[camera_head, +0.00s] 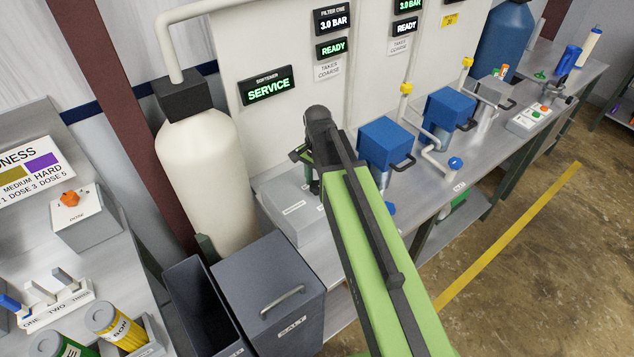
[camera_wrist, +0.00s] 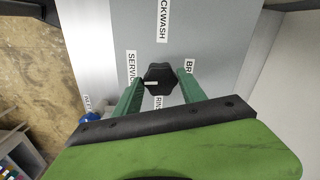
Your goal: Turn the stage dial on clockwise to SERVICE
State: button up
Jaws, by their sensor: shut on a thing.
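The stage dial (camera_wrist: 160,76) is a black knob on a grey panel in the wrist view. Labels BACKWASH, SERVICE (camera_wrist: 131,68), RINSE and BRINE surround it. A small white mark on the knob lies on its left side, toward SERVICE. The green fingers of my gripper (camera_wrist: 161,82) are on either side of the knob, shut on it. In the head view my gripper (camera_head: 311,180) is over the grey dial box (camera_head: 290,212), and my arm hides the dial. The softener display (camera_head: 267,86) reads SERVICE in green.
A cream tank (camera_head: 207,180) stands left of the dial box. A dark grey lidded bin (camera_head: 270,285) is in front. Blue-topped filter housings (camera_head: 385,142) and pipes stand close on the right. Another bench with an orange knob box (camera_head: 85,220) is at the left.

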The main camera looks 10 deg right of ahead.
aim_at(318, 185)
jog(key=shift+m, duration=0.6)
jog(key=o, duration=1.4)
jog(key=shift+c, duration=0.2)
notch_tip(318, 185, up, 18)
jog(key=p, duration=1.7)
jog(key=shift+f, duration=0.25)
jog(key=shift+f, duration=0.1)
